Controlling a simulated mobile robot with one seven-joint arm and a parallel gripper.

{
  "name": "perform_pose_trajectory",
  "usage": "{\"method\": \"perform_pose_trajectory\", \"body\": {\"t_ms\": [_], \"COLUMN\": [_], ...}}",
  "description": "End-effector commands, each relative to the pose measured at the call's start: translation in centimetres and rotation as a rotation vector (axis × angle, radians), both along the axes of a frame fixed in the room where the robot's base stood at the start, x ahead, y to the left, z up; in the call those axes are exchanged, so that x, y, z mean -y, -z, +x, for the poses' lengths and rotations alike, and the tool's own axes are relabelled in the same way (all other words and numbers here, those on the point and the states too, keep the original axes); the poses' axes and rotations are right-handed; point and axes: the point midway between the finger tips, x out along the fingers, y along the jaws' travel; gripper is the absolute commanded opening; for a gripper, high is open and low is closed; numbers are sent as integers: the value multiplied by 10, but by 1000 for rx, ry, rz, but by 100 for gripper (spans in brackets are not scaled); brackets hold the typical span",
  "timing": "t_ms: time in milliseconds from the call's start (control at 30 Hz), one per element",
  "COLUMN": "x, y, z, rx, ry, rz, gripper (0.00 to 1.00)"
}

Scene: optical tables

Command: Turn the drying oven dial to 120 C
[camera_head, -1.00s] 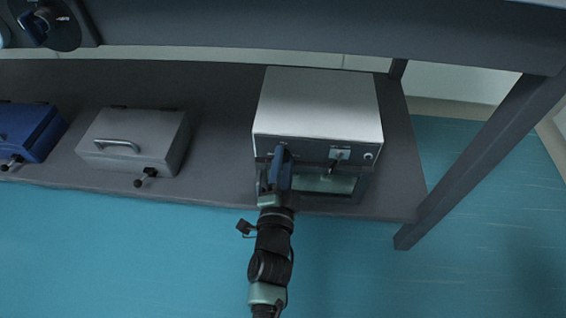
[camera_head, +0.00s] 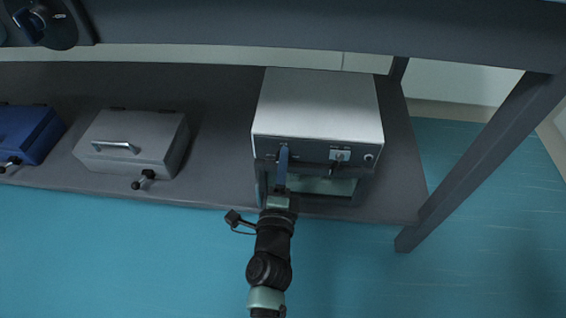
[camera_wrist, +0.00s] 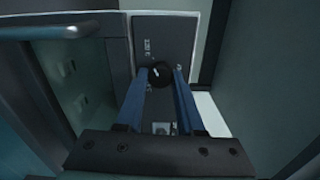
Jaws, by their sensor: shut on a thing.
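The drying oven (camera_head: 318,103) is a white-topped box with a dark front panel on the bench. My gripper (camera_head: 283,152) is at the left part of that panel in the head view. In the wrist view, the black round dial (camera_wrist: 160,74) with a white pointer mark sits between the blue fingertips of my gripper (camera_wrist: 161,80). The fingers are shut on the dial. The head view hides the dial behind the fingers.
The oven's glass door (camera_head: 325,187) is below the panel, and a bar handle shows in the wrist view (camera_wrist: 68,32). A grey lidded box (camera_head: 133,140) and a blue box (camera_head: 30,130) stand to the left. A table leg (camera_head: 480,160) rises at the right.

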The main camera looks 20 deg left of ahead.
Motion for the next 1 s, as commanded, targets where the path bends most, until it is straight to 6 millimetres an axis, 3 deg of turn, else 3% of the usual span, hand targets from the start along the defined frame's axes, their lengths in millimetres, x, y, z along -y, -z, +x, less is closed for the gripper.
{"method": "perform_pose_trajectory", "body": {"t_ms": [400,433,567,1000], "x": [0,0,0,2], "y": [1,1,1,2], "z": [-1,-1,-1,-10], "rx": [-6,-6,-5,-5], "ry": [-1,-1,-1,0], "rz": [11,11,10,8], "gripper": [0,40,64,67]}}
